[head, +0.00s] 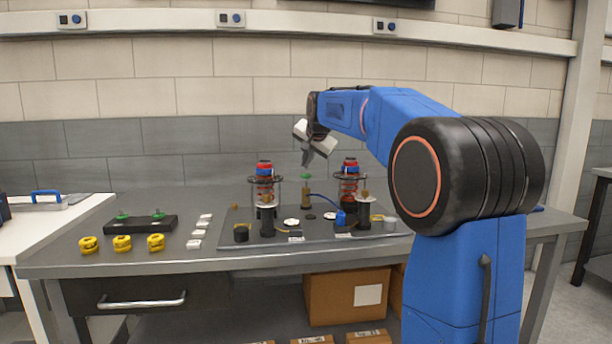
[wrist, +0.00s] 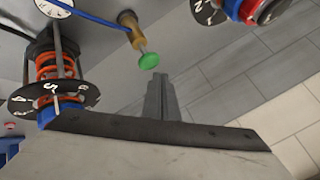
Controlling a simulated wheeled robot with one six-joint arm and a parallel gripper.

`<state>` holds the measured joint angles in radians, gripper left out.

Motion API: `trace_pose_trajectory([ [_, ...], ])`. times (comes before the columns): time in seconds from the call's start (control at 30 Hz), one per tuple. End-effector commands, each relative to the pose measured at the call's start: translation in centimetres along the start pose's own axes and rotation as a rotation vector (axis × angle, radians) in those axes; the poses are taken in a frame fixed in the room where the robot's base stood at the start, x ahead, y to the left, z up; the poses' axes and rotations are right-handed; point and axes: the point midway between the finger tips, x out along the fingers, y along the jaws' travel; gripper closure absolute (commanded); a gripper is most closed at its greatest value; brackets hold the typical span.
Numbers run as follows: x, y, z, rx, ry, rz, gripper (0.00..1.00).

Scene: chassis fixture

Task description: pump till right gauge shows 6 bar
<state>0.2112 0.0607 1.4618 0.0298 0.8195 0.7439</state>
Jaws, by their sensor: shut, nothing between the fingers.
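My gripper (head: 306,160) is shut and empty, pointing down just above the green knob (head: 307,176) of a brass pump (head: 306,194) in the middle of the board. In the wrist view the fingertips (wrist: 163,80) are beside the green knob (wrist: 149,61), and whether they touch it is unclear. The pump's brass body (wrist: 131,30) shows there too. Two red spring gauges with black rings stand behind, left gauge (head: 264,183) and right gauge (head: 349,184). Their readings are too small in the head view. In the wrist view one numbered ring (wrist: 85,93) shows a 5; its pointer is unclear.
A grey board (head: 265,238) carries the fixture, with a blue hose (head: 324,199) and black posts. At left are yellow parts (head: 122,244), white tiles (head: 197,234) and a black block (head: 140,225) with green knobs. The tabletop behind the block is clear.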

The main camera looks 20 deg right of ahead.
Motion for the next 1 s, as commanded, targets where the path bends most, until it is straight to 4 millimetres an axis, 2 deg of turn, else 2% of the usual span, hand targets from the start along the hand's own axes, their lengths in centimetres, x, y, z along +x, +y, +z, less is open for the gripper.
trace_pose_trajectory([
  [1.0, 0.64, 0.48, 0.48, 0.0, 0.0, 0.0, 1.0],
])
